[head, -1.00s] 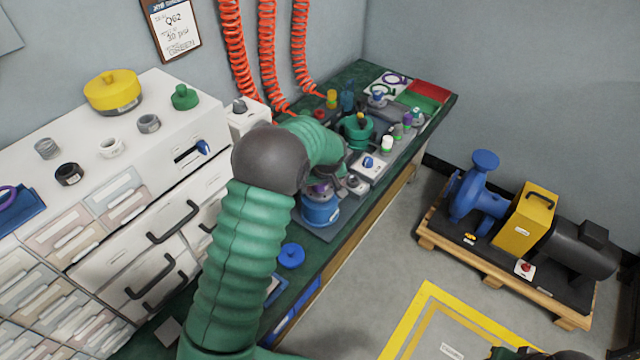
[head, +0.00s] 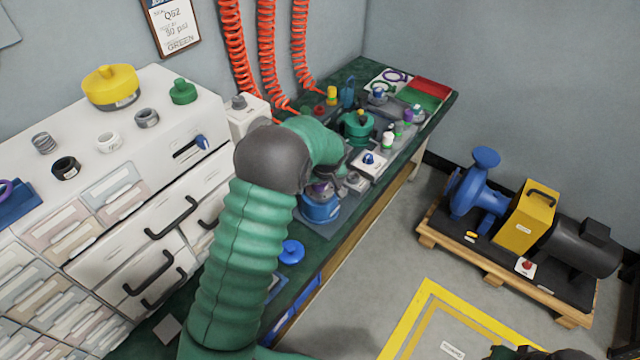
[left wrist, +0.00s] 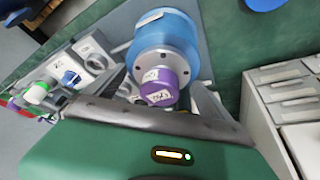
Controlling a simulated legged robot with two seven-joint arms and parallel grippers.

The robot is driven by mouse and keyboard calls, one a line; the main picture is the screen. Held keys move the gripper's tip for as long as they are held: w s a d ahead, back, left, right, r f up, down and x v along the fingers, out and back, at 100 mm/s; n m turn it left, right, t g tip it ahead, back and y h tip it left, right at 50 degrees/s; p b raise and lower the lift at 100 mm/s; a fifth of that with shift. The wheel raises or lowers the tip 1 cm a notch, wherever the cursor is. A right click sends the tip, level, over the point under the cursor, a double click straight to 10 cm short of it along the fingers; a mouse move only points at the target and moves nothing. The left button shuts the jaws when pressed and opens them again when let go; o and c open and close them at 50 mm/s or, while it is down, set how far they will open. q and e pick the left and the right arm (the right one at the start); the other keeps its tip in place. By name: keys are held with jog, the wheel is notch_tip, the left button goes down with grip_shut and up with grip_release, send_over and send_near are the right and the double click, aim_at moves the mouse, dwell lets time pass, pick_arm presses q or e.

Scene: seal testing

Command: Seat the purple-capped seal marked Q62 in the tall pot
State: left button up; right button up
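A blue pot (head: 320,210) with a bolted grey metal top stands on the green bench; it also shows in the left wrist view (left wrist: 167,45). The purple-capped seal (left wrist: 160,88) is upright at the middle of its top, with small white labels whose lettering I cannot read surely. How deep it sits is hidden. My left gripper (left wrist: 168,98) is around the purple cap, one finger on each side, with gaps visible; it looks open. In the head view my arm mostly hides this gripper (head: 328,182). Part of my right arm shows at the bottom edge; its fingers are unclear.
A green pot (head: 357,128), a white box with a blue knob (head: 369,160) and several small capped parts stand farther along the bench. A blue lid (head: 291,252) lies nearer. White drawers (head: 150,200) stand left. A clipboard (head: 172,25) hangs on the wall.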

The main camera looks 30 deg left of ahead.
pick_arm(q)
jog(key=shift+o, duration=0.2)
jog(key=p+v, duration=0.3)
jog(key=v, duration=1.3)
jog(key=shift+r, duration=0.35)
jog(key=shift+d, duration=0.1)
